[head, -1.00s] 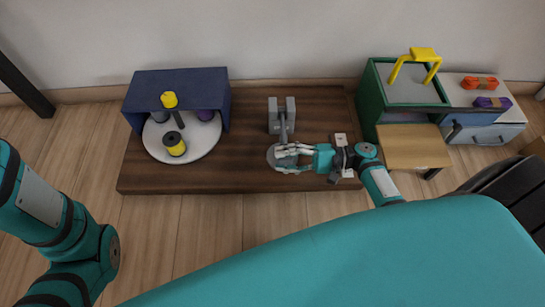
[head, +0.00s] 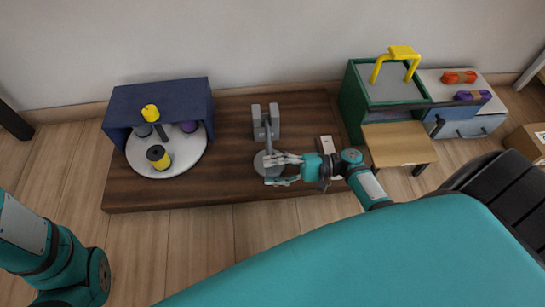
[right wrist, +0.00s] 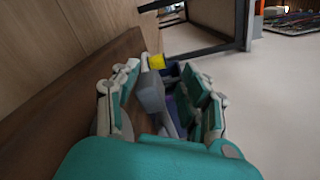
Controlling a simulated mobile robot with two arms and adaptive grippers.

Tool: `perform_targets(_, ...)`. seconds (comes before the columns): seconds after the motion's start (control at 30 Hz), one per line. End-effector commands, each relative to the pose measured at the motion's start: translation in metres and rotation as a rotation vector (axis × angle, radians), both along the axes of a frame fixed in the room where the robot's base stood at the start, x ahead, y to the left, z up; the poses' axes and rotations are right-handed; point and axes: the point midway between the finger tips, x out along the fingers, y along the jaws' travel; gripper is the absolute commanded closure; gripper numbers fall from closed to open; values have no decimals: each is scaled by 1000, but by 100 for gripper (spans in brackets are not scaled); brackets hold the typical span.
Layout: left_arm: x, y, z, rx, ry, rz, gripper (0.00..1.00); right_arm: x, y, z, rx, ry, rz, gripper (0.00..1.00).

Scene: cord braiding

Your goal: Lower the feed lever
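The grey lever (head: 268,142) runs from between two grey posts (head: 274,122) toward a round grey disc (head: 262,170) on the brown board. I take it to be the feed lever. My right gripper (head: 270,170) is over the disc, at the lever's near end. In the right wrist view its fingers (right wrist: 162,103) are spread, with a grey block-like part (right wrist: 151,92) showing between them. Contact with the lever cannot be told. My left arm shows at the left edge, but its gripper is out of view.
On the board (head: 230,190), a blue open-fronted housing (head: 160,98) stands at left over a white round plate (head: 185,163) with spools, including a yellow one (head: 158,157). At right are a green box (head: 352,105) with a yellow handle (head: 403,52) and a small wooden table (head: 400,143).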

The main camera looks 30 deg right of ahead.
Motion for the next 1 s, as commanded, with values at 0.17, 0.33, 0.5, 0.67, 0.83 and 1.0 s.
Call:
perform_targets(0.17, 1, 0, 0, -1, 3, 1, 24, 1, 1, 2, 1, -5, 2, 56)
perform_targets(0.33, 2, 1, 0, -2, 6, 1, 24, 1, 1, 10, 0, -9, 2, 56)
perform_targets(0.5, 1, 0, 0, -1, 4, 1, 24, 0, 0, 37, -1, -10, 2, 56)
perform_targets(0.67, 1, 0, 0, -1, 3, 1, 24, 0, 0, 68, -2, -8, 2, 56)
perform_targets(0.83, 1, 0, 0, -1, 2, 1, 24, 0, 0, 92, -2, -6, 1, 56)
perform_targets(1.0, 1, 0, 0, -1, 2, 1, 24, 0, 0, 100, 0, -2, -1, 56)
